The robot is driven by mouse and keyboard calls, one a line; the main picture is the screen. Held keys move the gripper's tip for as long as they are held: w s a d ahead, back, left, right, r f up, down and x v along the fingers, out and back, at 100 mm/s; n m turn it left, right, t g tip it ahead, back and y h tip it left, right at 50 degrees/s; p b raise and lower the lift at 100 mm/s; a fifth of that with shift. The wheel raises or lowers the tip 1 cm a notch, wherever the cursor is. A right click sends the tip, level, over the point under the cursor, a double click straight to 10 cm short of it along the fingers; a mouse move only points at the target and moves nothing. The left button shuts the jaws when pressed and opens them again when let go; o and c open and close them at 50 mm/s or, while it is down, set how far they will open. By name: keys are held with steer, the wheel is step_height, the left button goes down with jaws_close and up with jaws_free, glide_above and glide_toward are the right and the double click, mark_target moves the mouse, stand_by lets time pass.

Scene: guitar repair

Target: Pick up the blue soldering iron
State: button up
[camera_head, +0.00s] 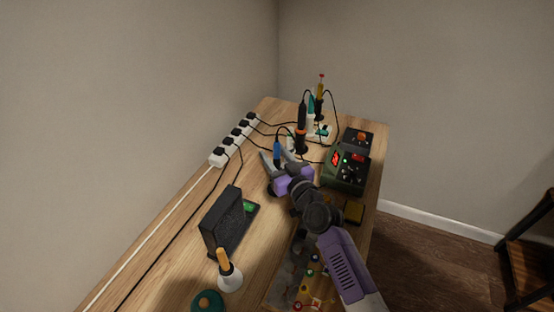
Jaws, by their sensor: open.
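The blue soldering iron (278,151) stands roughly upright near the back of the wooden workbench, with a black cable rising from its top. My gripper (277,160), with grey fingers and a purple body, is open and reaches toward the back of the bench. Its two fingers appear on the left and right of the blue handle. I cannot tell whether either finger touches it. The lower end of the iron is hidden behind my gripper.
A green soldering station (345,170) is to the right. A white power strip (235,140) runs along the wall. A black box (224,221) and an orange-handled tool in a white holder (229,276) stand nearer.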

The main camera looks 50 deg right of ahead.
steer(key=shift+w+d, duration=0.25)
steer(key=shift+w, duration=0.45)
jaws_close()
steer(key=shift+r, duration=0.1)
step_height(320, 180, up, 20)
steer(key=p, duration=0.5)
